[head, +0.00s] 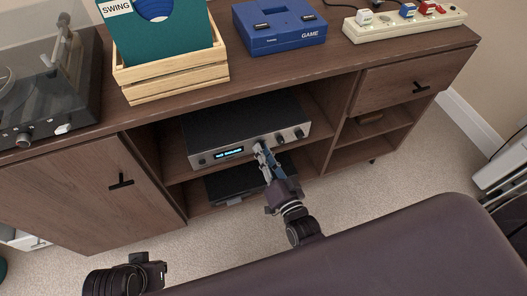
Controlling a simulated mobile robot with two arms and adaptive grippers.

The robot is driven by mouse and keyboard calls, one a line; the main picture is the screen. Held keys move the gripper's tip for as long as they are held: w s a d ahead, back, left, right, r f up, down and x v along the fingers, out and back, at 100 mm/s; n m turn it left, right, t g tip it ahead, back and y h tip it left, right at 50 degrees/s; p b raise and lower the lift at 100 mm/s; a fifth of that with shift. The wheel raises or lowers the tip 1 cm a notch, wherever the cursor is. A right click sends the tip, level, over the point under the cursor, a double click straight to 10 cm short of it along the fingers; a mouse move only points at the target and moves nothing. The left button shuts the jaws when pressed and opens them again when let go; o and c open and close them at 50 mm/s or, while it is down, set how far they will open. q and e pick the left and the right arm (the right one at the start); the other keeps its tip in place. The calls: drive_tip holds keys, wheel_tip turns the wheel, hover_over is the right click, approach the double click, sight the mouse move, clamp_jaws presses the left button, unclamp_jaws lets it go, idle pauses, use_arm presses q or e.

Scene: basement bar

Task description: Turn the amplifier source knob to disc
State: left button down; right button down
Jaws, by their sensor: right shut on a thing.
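The amplifier (215,162) is a dark-topped unit with a silver front, on the upper shelf of the open cabinet bay. Its display (229,153) is lit with small blue lettering that I cannot read surely. Two dark knobs show on the right part of its front, a middle knob (280,140) and a right-end knob (299,134). My right gripper (259,149) is at the front panel, just left of these, shut on a knob that its fingers hide. The knob's pointer and labels cannot be seen. Part of my left arm shows at the bottom left, its fingers not visible.
A black device (225,187) lies on the shelf below the amplifier. A cabinet door (80,190) is closed at left. On top stand a turntable (40,85), a record crate (175,75), a blue game console (280,27) and a power strip (405,24).

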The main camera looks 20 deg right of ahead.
use_arm(q)
drive_tip(key=s+f+p, duration=0.2)
drive_tip(key=f, duration=0.7)
drive_tip(key=s+f+g+p, duration=0.1)
drive_tip(key=s+f+p, duration=0.2)
drive_tip(key=f, duration=0.7)
drive_tip(key=shift+s+a+p, duration=0.2)
drive_tip(key=shift+s+p, duration=0.05)
drive_tip(key=shift+p, duration=0.05)
use_arm(e)
drive_tip(key=shift+n+g, duration=0.3)
drive_tip(key=shift+n, duration=5.3)
use_arm(q)
drive_tip(key=shift+f, duration=0.15)
use_arm(e)
drive_tip(key=shift+h, duration=0.3)
drive_tip(key=c, duration=1.8)
unclamp_jaws()
drive_tip(key=shift+c, duration=0.2)
use_arm(q)
drive_tip(key=shift+w, duration=0.1)
use_arm(e)
drive_tip(key=shift+s, duration=0.1)
drive_tip(key=s, duration=1.1)
drive_tip(key=shift+s+d+r, duration=0.3)
drive_tip(key=shift+s+r, duration=0.05)
drive_tip(key=shift+s, duration=0.05)
